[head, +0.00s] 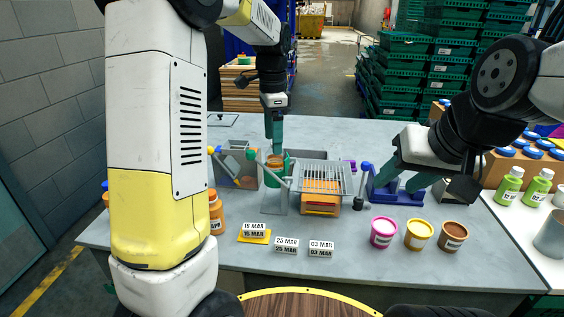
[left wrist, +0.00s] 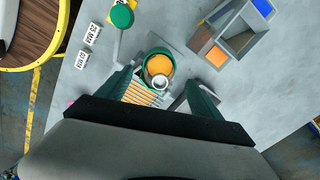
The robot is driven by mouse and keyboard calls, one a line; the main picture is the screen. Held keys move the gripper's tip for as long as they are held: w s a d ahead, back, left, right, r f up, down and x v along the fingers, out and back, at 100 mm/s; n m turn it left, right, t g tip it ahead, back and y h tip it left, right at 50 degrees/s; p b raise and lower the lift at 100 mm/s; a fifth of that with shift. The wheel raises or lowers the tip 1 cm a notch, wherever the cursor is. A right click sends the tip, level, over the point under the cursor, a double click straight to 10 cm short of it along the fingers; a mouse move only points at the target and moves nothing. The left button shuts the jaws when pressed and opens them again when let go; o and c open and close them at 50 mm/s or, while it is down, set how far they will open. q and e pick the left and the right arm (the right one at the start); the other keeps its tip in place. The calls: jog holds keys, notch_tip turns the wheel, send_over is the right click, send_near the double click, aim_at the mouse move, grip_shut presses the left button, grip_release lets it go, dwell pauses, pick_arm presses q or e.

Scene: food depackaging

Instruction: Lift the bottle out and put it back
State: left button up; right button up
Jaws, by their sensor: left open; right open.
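An orange bottle (head: 275,161) stands in a green holder (head: 273,180) near the middle of the table. In the left wrist view the bottle (left wrist: 159,66) shows from above, with a pale round opening, inside the green ring (left wrist: 147,59). My left gripper (head: 275,148) points down just over the bottle and is open. In the left wrist view its two green fingers stand either side of the holder. I cannot tell whether they touch it. My right gripper (head: 402,180) is open and empty beside a blue fixture (head: 394,194).
A wire rack (head: 322,177) stands right of the holder, and a grey divided bin (head: 236,172) left of it. Date blocks (head: 286,245) and several tubs (head: 383,232) lie in front. Another orange bottle (head: 217,214) is partly hidden by my left arm. Green bottles (head: 509,187) stand at right.

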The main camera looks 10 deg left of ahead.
aim_at(275, 164)
pick_arm(q)
notch_tip(275, 164, down, 6)
jog(key=shift+w+d+f, duration=0.1)
jog(key=shift+d+f, duration=0.05)
jog(key=shift+f, duration=0.05)
jog(key=shift+c, duration=0.3)
jog(key=shift+r, duration=0.1)
grip_shut()
